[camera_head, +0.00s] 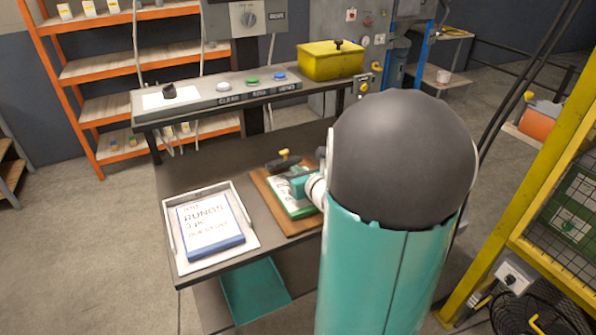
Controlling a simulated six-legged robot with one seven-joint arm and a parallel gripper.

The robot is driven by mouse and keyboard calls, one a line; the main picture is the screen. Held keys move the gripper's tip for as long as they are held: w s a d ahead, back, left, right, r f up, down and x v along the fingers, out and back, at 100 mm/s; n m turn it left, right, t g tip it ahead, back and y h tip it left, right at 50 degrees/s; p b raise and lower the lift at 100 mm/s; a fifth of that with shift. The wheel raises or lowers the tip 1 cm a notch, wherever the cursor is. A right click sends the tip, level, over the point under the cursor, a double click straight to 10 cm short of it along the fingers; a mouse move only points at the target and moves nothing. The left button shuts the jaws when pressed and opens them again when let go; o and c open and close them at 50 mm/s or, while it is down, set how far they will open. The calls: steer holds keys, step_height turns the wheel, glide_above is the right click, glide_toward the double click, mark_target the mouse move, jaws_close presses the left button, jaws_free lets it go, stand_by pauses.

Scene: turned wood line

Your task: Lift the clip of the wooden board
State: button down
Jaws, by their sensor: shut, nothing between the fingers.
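The wooden board (266,190) lies on the dark bench, with pale green-and-white sheets (292,208) on it. Its clip (283,163), dark with a yellow knob, is at the board's far end. The clip looks lowered, but its exact angle is hard to tell. My gripper (299,187) is small in view, over the right part of the board, just nearer than the clip. It is shut and empty. Whether it touches the clip cannot be told. My own arm hides the board's right side.
A white tray (251,238) holding a blue-edged pad (212,232) sits left of the board. Behind is a raised console (197,108) with several buttons and a yellow box (330,62). A yellow frame (505,215) stands at the right. Bare bench (190,174) shows at the back left.

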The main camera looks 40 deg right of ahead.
mark_target(291, 159)
steer(key=shift+w+r+g, duration=0.15)
steer(key=shift+r+g, duration=0.3)
steer(key=shift+g, duration=0.15)
stand_by(0.3)
steer(key=shift+r, duration=0.25)
steer(key=shift+w+d+r, duration=0.1)
steer(key=shift+w+r, duration=0.25)
steer(key=shift+r, duration=0.25)
steer(key=shift+w+d+r, duration=0.1)
steer(key=shift+w+r, duration=0.25)
steer(key=shift+r, duration=0.25)
steer(key=shift+w+d+r, duration=0.2)
steer(key=shift+w+r, duration=0.4)
steer(key=shift+w+d+r, duration=0.15)
steer(key=shift+w+r, duration=0.4)
steer(key=shift+w, duration=0.05)
steer(key=shift+r, duration=0.15)
steer(key=shift+r, duration=0.7)
